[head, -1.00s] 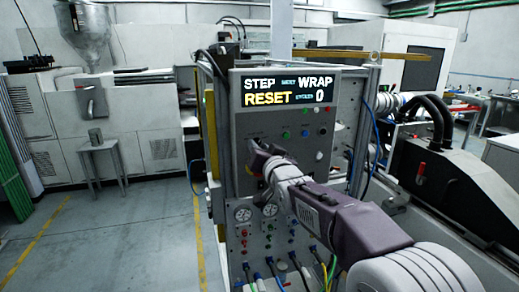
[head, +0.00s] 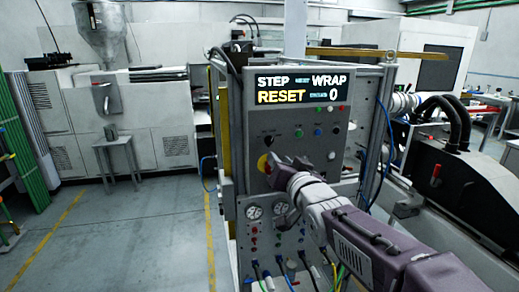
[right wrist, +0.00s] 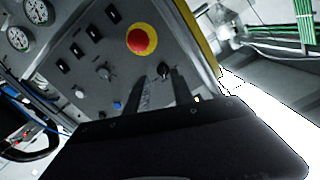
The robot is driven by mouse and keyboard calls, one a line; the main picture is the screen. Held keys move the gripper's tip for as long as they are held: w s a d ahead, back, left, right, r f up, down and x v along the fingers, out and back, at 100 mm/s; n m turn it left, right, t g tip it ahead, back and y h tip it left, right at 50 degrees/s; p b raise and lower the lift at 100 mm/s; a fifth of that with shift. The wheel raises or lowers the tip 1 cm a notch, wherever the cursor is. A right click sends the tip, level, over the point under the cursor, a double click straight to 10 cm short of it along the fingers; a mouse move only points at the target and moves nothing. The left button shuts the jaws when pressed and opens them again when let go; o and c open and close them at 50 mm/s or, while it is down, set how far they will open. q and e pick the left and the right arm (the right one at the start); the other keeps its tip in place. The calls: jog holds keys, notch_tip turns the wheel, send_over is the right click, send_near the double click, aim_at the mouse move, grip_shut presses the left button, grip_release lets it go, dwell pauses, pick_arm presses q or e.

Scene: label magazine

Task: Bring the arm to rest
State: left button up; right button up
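The grey machine panel (head: 283,113) stands in front of me with a display (head: 300,90) reading STEP, WRAP, RESET and 0. My right gripper (head: 284,164) is in front of the lower panel, empty, its two fingers apart. The right wrist view shows the two dark fingers (right wrist: 160,88) with a gap between them and panel behind. A red button with a yellow ring (right wrist: 142,39) lies beyond the fingertips, apart from them. Its yellow ring (head: 263,163) shows just left of the gripper in the head view. My left gripper is not in view.
Gauges (head: 254,212) and cables (head: 285,270) are on the lower panel below my right gripper. A black machine with hoses (head: 459,165) stands close on the right. A small stool (head: 118,150) stands far left. The floor (head: 130,230) at left is clear.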

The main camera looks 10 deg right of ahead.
jog(key=s+f+g+p, duration=0.2)
jog(key=s+f+g, duration=0.25)
jog(key=f, duration=0.65)
jog(key=s+f+g+p, duration=0.25)
jog(key=f+g, duration=0.25)
jog(key=f, duration=0.5)
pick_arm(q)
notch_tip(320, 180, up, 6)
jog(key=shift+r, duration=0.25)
pick_arm(e)
jog(key=s+f+n+g, duration=0.2)
jog(key=s+f, duration=0.3)
jog(key=s, duration=0.3)
jog(key=s+f+n+g, duration=0.1)
jog(key=s+f+g, duration=0.3)
jog(key=s, duration=0.4)
jog(key=shift+s+f+n+g, duration=0.35)
jog(key=shift+s+f+n, duration=0.05)
jog(key=shift+f, duration=0.3)
jog(key=shift+d, duration=0.1)
